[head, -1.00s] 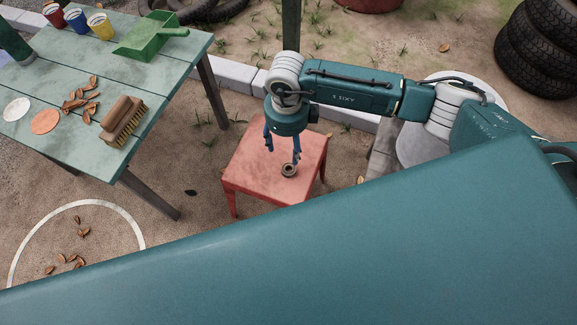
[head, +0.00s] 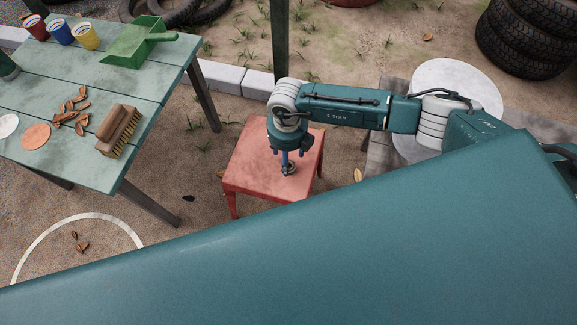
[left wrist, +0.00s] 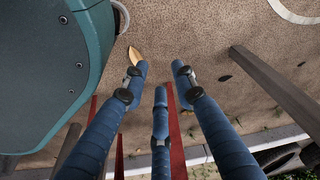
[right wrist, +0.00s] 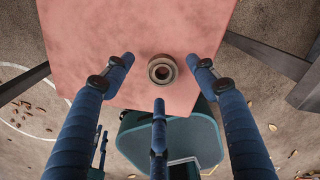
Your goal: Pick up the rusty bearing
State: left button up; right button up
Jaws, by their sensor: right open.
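The rusty bearing (head: 289,170) is a small dark brown ring lying flat on a red stool (head: 250,167). In the right wrist view the bearing (right wrist: 162,69) shows its open hole and sits between my spread fingertips. My right gripper (head: 286,166) points down over it, open, with its fingers around or just above the ring; the exact height is unclear. It also shows in the right wrist view (right wrist: 160,78), with nothing held. My left gripper (left wrist: 161,80) is open and empty in the left wrist view, and is not seen in the head view.
A green table (head: 80,100) at the left carries a brush (head: 118,130), a green dustpan (head: 138,42), several cups and dry leaves. Tyres (head: 527,38) are stacked at the upper right. A white ring (head: 60,232) marks the sandy ground. The stool top around the bearing is clear.

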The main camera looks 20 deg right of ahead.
notch_tip(320, 180, down, 4)
jog(key=shift+s+r, duration=0.1)
jog(key=shift+r, duration=0.15)
pick_arm(q)
jog(key=shift+w+r, duration=0.3)
jog(key=shift+r, duration=0.2)
jog(key=shift+w+r, duration=0.25)
jog(key=shift+r, duration=0.2)
pick_arm(e)
jog(key=c, duration=1.3)
jog(key=shift+r, duration=0.1)
jog(key=shift+r, duration=0.1)
